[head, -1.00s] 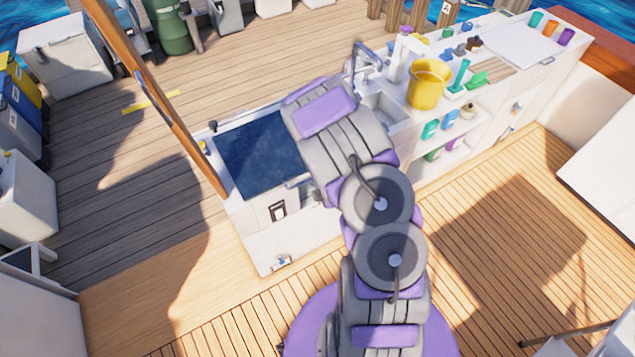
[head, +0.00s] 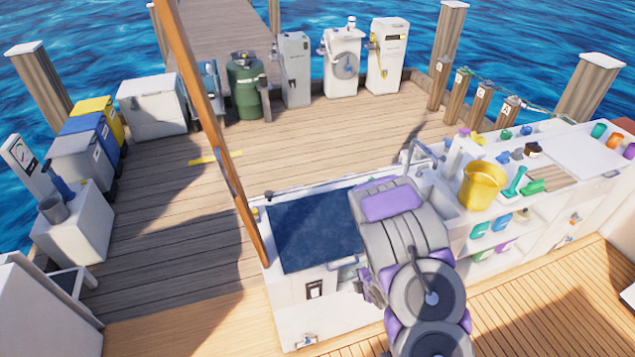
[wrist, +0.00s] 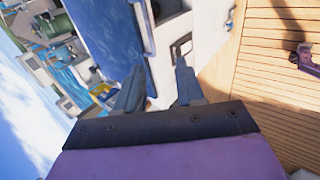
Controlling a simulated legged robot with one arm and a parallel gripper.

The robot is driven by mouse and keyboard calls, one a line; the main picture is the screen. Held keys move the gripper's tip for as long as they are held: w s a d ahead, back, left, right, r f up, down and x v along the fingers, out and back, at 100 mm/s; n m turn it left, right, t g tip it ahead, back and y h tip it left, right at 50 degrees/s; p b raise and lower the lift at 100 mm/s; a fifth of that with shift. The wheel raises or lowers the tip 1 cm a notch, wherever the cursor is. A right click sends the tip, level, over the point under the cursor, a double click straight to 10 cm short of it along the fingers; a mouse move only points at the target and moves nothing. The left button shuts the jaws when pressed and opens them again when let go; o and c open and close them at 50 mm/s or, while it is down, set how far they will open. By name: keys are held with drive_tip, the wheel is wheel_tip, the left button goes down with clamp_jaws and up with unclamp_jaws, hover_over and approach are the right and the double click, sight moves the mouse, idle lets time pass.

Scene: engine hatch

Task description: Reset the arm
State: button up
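My gripper (wrist: 158,78) shows in the wrist view with its two grey fingers apart and nothing between them. Past the fingers are a dark blue panel (wrist: 108,35) and the white side of a cabinet. In the head view my purple and grey arm (head: 405,235) rises from the bottom edge in front of the white counter. It hides the gripper there and covers the right end of the blue panel (head: 310,228). I cannot tell the gripper's exact distance from the cabinet.
A brown wooden post (head: 215,130) stands left of the blue panel. A yellow bucket (head: 483,185) and several small coloured items stand on the counter at right. White boxes and bins line the dock behind. Open planking (head: 170,240) lies at left.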

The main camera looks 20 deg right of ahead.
drive_tip(key=s+r+m+g+h+b, duration=0.2)
drive_tip(key=r+m, duration=0.3)
drive_tip(key=r, duration=0.2)
drive_tip(key=s+r+m+g+h+b, duration=0.25)
drive_tip(key=r+m, duration=0.25)
drive_tip(key=r, duration=0.3)
drive_tip(key=s+a+r+m+g+y+b, duration=0.2)
drive_tip(key=s+a+r+m, duration=0.2)
drive_tip(key=s+a, duration=0.4)
drive_tip(key=s+a+r+m+g+y+b, duration=0.2)
drive_tip(key=s+a+r, duration=0.5)
drive_tip(key=s, duration=1)
drive_tip(key=shift+a+r+m+g+b, duration=0.2)
drive_tip(key=shift+a+m+g+b, duration=0.4)
drive_tip(key=shift+a+m, duration=0.4)
drive_tip(key=shift+y, duration=0.25)
